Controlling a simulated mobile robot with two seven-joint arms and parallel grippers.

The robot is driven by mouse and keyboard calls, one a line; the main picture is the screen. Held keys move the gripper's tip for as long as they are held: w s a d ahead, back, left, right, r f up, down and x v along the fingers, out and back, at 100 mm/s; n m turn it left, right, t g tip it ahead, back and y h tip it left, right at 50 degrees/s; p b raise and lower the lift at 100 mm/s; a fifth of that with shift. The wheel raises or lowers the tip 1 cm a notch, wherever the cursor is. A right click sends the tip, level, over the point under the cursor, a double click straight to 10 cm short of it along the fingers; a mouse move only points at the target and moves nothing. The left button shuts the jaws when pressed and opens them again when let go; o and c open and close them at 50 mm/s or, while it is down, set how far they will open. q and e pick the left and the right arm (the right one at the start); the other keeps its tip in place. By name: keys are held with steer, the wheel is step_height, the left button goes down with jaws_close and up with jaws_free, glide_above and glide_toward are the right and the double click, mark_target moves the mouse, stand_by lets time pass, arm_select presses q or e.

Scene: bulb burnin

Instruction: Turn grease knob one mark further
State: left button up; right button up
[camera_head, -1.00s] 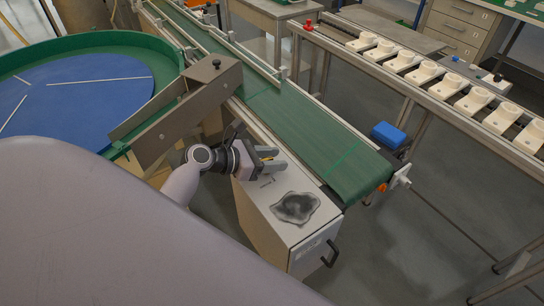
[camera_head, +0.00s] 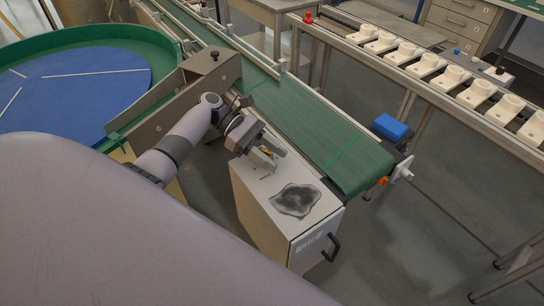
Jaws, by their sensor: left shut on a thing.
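My left gripper (camera_head: 273,157) reaches in from the left and is at the far end of the top of a white cabinet (camera_head: 262,209). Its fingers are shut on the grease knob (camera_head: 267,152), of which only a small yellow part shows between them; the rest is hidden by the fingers. Small dark marks show on the cabinet top just in front of the fingers, too small to read. My right gripper is not in view.
A dark grey patch (camera_head: 296,200) lies on the cabinet top. A green conveyor belt (camera_head: 315,130) runs close beside the cabinet. A blue turntable (camera_head: 80,95) is at left, a blue box (camera_head: 389,128) at the belt's end. A rail (camera_head: 430,92) with several white sockets stands at right.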

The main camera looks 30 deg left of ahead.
arm_select(q)
steer(key=m+g+b, duration=0.1)
steer(key=m+g, duration=0.1)
steer(key=shift+s+f+g, duration=0.1)
steer(key=shift+s+g, duration=0.05)
steer(key=shift+g, duration=0.25)
steer(key=shift+s+m+g+y+b, duration=0.15)
steer(key=shift+m+g+y+b, duration=0.25)
steer(key=shift+m+g, duration=0.7)
steer(key=shift+s+m+g, duration=0.1)
steer(key=shift+m+g, duration=0.3)
steer(key=shift+g, duration=0.1)
steer(key=o, duration=0.9)
steer(key=shift+o, duration=0.2)
